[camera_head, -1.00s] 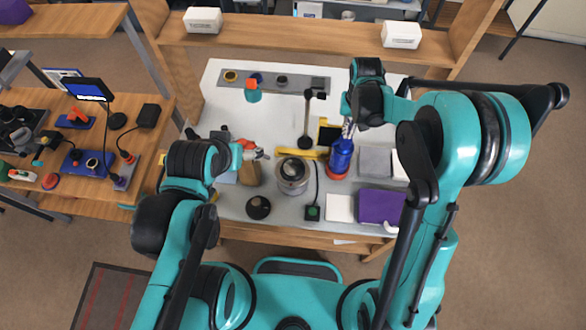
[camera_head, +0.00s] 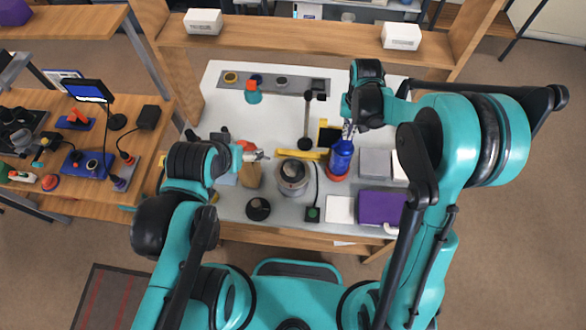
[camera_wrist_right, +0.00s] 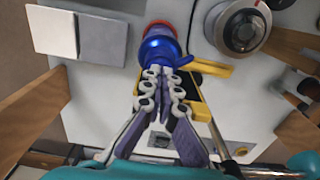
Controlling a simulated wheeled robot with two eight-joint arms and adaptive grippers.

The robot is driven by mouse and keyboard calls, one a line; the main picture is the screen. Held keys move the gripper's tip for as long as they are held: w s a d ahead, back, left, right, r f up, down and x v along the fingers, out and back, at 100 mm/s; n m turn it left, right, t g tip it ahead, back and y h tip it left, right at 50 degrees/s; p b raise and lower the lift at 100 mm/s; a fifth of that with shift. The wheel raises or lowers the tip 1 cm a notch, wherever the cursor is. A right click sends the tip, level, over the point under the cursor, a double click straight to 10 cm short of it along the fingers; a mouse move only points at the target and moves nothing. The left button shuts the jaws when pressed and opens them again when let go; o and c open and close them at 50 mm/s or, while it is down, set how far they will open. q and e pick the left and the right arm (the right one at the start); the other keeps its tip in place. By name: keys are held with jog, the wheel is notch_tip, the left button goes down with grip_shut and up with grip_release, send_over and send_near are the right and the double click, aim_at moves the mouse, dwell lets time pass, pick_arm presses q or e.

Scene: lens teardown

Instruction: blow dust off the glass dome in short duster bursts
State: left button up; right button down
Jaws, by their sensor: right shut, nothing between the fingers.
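The blue duster can (camera_head: 341,158) stands upright on a red round base near the middle right of the bench. It also shows in the right wrist view (camera_wrist_right: 160,47). My right gripper (camera_head: 348,133) is just above the can's top. In the right wrist view its fingers (camera_wrist_right: 163,78) are together with nothing between them, pointing at the can. A round silver mount (camera_head: 291,183) with a dark glassy top, which looks like the glass dome, sits left of the can. It shows partly in the right wrist view (camera_wrist_right: 240,32). My left gripper (camera_head: 262,156) is beside the mount; its finger opening is unclear.
A yellow and black tool (camera_head: 312,154) lies between mount and can. A black knob (camera_head: 258,208) and a green-button box (camera_head: 313,214) are in front.

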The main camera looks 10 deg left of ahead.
jog(key=shift+r, duration=0.1)
jog(key=shift+r+p, duration=0.85)
jog(key=shift+r, duration=0.55)
jog(key=shift+f, duration=0.1)
dwell(2.1)
jog(key=shift+f+b, duration=1.45)
jog(key=shift+r, duration=0.1)
dwell(0.3)
jog(key=shift+r+p, duration=0.9)
jog(key=shift+r, duration=0.55)
dwell(1.0)
